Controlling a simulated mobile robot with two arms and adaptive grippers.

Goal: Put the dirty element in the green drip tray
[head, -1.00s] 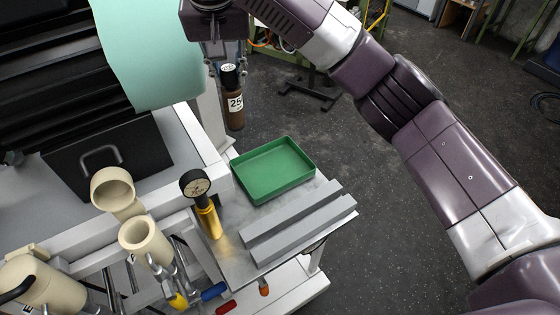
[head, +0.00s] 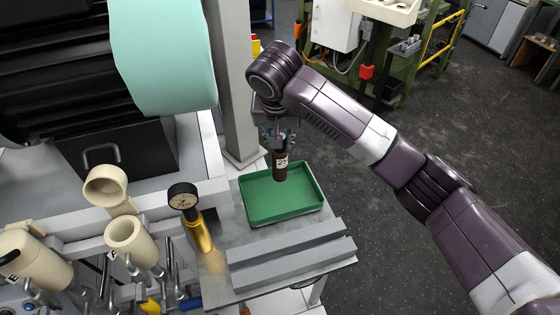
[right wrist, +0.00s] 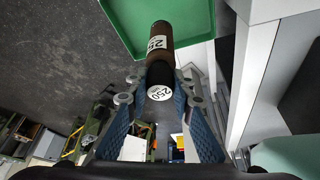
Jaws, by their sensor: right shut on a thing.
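The dirty element is a brown cylinder (head: 280,170) with a black cap and a white label. My right gripper (head: 277,142) is shut on its capped upper end and holds it upright over the green drip tray (head: 290,211). In the right wrist view the element (right wrist: 158,50) sits between the fingers (right wrist: 160,84), its cap marked 250, with the green tray (right wrist: 120,22) beyond it. The tray looks empty. I cannot tell whether the element's lower end touches the tray floor. My left gripper is not in view.
The tray stands on a metal shelf (head: 215,270). Two grey bars (head: 290,258) lie in front of it. A brass dial gauge (head: 198,232) stands to its left. Beige cups (head: 130,238) and hand tools are further left. A grey post (head: 236,90) rises behind the tray.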

